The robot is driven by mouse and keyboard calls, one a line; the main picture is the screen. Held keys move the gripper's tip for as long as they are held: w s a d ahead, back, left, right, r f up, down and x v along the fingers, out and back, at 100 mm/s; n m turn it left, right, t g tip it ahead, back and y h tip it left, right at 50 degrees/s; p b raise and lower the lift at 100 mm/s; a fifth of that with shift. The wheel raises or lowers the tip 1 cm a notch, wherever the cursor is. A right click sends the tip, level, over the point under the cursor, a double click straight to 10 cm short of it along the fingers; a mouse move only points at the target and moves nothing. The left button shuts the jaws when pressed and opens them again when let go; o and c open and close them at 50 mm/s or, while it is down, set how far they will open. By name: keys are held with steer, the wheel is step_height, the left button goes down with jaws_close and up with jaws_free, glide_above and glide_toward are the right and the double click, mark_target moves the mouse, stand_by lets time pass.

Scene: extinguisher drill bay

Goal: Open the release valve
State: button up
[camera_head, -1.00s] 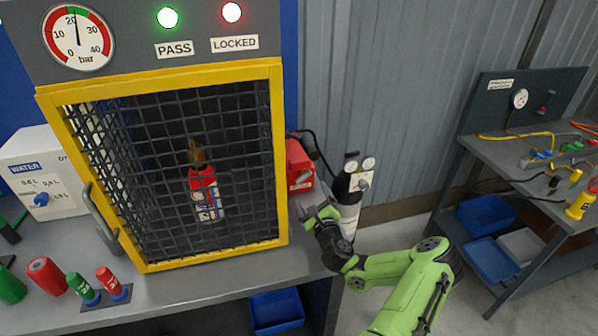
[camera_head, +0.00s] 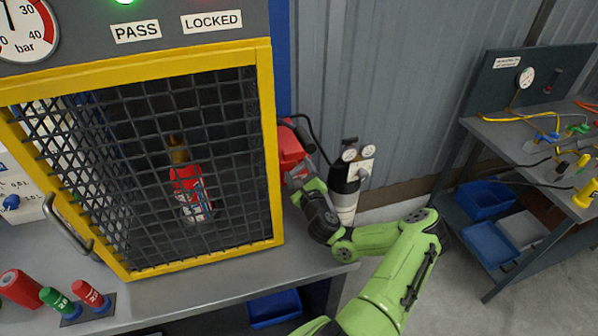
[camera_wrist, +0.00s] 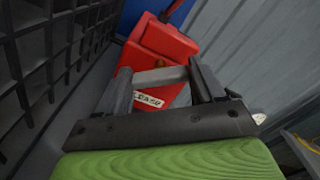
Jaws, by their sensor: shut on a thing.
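The release valve is a red box (camera_head: 289,150) on the right side of the caged cabinet. In the wrist view the red box (camera_wrist: 160,48) is straight ahead, with a white label (camera_wrist: 148,99) partly hidden, reading "...LEASE". My gripper (camera_head: 299,173) is at the front of the box. In the wrist view its two dark fingers (camera_wrist: 162,82) stand on either side of a grey bar (camera_wrist: 160,76) that runs across the box face, and are shut on this valve handle. A yellow-framed mesh door (camera_head: 265,150) is closed in front of a red extinguisher (camera_head: 190,192).
Dark mesh (camera_wrist: 50,50) is close on the left of my gripper. A black-and-white gas cylinder (camera_head: 344,190) with gauges stands just to the right. The sign "LOCKED" (camera_head: 212,21) is above the door. A side bench (camera_head: 530,150) is farther right.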

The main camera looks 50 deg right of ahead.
steer(key=c, duration=0.3)
steer(key=shift+w+a+f+n+b, duration=0.1)
steer(key=shift+f+n+b, duration=0.1)
steer(key=shift+n+b, duration=0.7)
steer(key=shift+r+n+b, duration=0.1)
steer(key=shift+n+b, duration=0.35)
steer(key=shift+n, duration=0.65)
steer(key=o, duration=1)
